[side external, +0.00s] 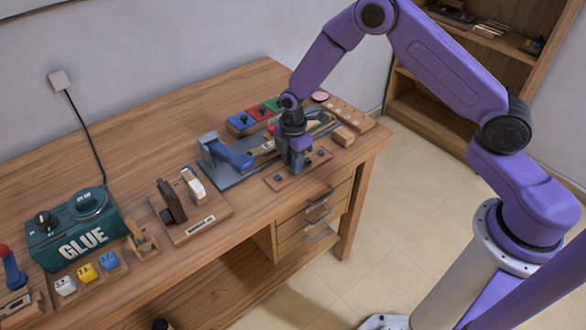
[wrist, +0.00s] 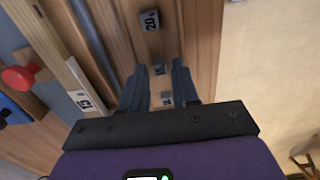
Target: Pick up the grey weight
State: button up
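My gripper (wrist: 159,68) points down at a wooden tray (side external: 275,183) near the table's front right edge. In the wrist view its two blue-grey fingers are apart, with a gap between them. A small grey weight with a white label (wrist: 160,70) shows between the fingertips; I see no clear contact. Another small labelled piece (wrist: 167,97) shows lower in the gap. A dark grey weight marked 20 (wrist: 150,20) stands beyond the fingertips, apart from them. In the side view my gripper (side external: 294,168) partly hides the tray and its weights.
A wooden stand (side external: 190,215) and a green GLUE box (side external: 80,230) are farther left. The table's back left is clear.

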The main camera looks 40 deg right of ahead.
jog(key=shift+f, duration=0.35)
jog(key=shift+c, duration=0.3)
grip_shut()
jog(key=shift+r, duration=0.15)
